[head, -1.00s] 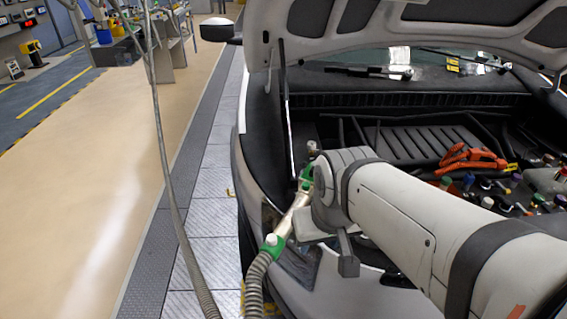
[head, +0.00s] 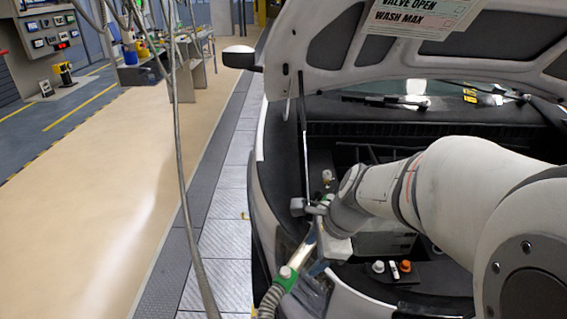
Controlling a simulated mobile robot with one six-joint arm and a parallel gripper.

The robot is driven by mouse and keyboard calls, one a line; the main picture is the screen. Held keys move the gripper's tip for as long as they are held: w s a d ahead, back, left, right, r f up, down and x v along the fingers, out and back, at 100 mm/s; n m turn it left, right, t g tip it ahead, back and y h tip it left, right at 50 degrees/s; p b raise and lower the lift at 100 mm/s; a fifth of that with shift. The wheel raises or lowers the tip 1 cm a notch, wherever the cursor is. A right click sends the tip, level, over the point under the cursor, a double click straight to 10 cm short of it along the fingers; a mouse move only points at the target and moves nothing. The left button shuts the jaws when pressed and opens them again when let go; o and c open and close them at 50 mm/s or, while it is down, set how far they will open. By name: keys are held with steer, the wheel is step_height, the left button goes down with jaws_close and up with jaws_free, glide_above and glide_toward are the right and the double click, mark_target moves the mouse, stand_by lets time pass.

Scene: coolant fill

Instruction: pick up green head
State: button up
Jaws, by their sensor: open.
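The green head is a pale tube (head: 305,250) with a green collar (head: 284,281) at its lower end, where a ribbed grey hose (head: 268,302) joins it. A bit of green (head: 328,198) also shows at its upper end. It stands tilted at the car's front left corner. My gripper (head: 308,208) is open, at the upper part of the head. One grey finger shows to the left of the tube. My wrist hides the other side, so I cannot tell whether the fingers touch the head.
The raised hood (head: 400,50) with a paper label (head: 425,15) hangs above my arm. The engine bay holds caps, among them an orange cap (head: 404,266). A thin hose (head: 183,190) hangs at the left. The floor (head: 110,200) left of the car is clear.

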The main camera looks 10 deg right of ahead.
mark_target(310, 250)
steer(key=w+d+f+m+t+y+p, duration=0.1)
steer(key=w+d+f+m+p, duration=0.3)
steer(key=m, duration=0.8)
steer(key=w+d+f+m+t+y, duration=0.1)
steer(key=w+m, duration=0.5)
steer(key=m, duration=0.7)
steer(key=b+x, duration=0.1)
steer(key=x, duration=0.6)
steer(key=shift+f+b, duration=0.3)
steer(key=shift+s, duration=0.1)
steer(key=shift+c, duration=0.2)
jaws_close()
steer(key=shift+r, duration=0.1)
